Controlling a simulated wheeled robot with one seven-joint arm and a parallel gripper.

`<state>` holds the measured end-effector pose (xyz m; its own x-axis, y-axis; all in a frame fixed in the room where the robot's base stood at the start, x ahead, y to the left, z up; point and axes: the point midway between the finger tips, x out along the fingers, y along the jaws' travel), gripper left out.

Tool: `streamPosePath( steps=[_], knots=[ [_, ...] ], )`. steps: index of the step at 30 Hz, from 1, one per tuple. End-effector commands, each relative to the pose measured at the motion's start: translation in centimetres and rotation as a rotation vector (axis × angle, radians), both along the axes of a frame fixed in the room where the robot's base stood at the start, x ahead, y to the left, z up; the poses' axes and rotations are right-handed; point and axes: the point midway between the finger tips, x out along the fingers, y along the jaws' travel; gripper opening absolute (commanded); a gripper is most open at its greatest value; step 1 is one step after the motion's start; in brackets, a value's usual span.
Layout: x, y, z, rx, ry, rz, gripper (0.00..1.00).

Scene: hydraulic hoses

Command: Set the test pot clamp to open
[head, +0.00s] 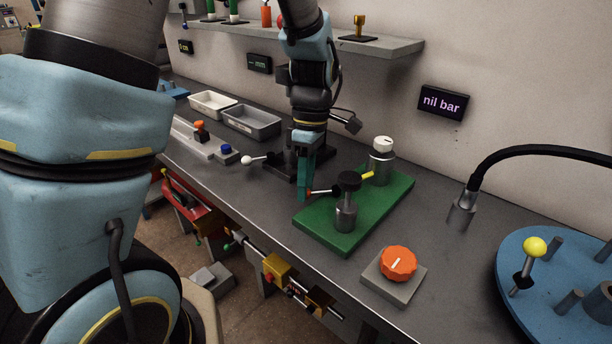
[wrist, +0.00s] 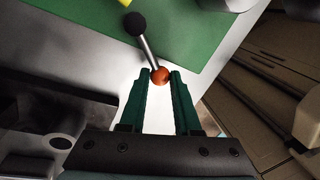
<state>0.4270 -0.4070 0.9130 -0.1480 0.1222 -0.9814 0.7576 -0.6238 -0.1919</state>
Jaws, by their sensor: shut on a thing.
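The test pot clamp shows as a grey post with a black hub (head: 347,182) on a green plate (head: 327,228). A thin lever runs left from the hub to an orange-red ball (wrist: 160,76), and a yellow tip (head: 367,175) points the opposite way, toward a silver pot with a white cap (head: 382,143). My gripper (head: 306,194) reaches down at the plate's left edge. In the wrist view its green fingers (wrist: 160,82) are on either side of the ball, shut on it. The lever (wrist: 146,50) runs from there to the black hub. Whether the clamp is open cannot be told.
An orange dial (head: 398,263) on a grey block stands in front of the plate. A blue round table (head: 520,262) with a yellow-knobbed lever is at right. A black hose (head: 540,151) arches behind. A white-knobbed lever (head: 247,160) and trays (head: 250,121) lie left. A sign reads "nil bar" (head: 441,104).

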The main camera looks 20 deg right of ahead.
Motion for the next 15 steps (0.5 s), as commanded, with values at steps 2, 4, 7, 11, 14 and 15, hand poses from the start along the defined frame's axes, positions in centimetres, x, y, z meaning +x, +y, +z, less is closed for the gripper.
streamPosePath(
  steps=[2, 4, 7, 11, 14, 15],
  knots=[
    [-0.3, 0.1, 0.3, 0.001, -0.001, 0.052, 0.0],
    [-0.6, 0.1, 0.3, 0.0, -0.001, 0.096, 0.0],
    [-0.9, 0.2, 0.2, 0.001, -0.001, 0.145, 0.0],
    [-1.2, 0.2, 0.2, 0.0, -0.001, 0.19, 0.0],
    [-1.3, 0.2, 0.1, 0.0, 0.0, 0.213, 0.0],
    [-1.4, 0.2, 0.1, 0.0, 0.0, 0.219, 0.0]
  ],
)
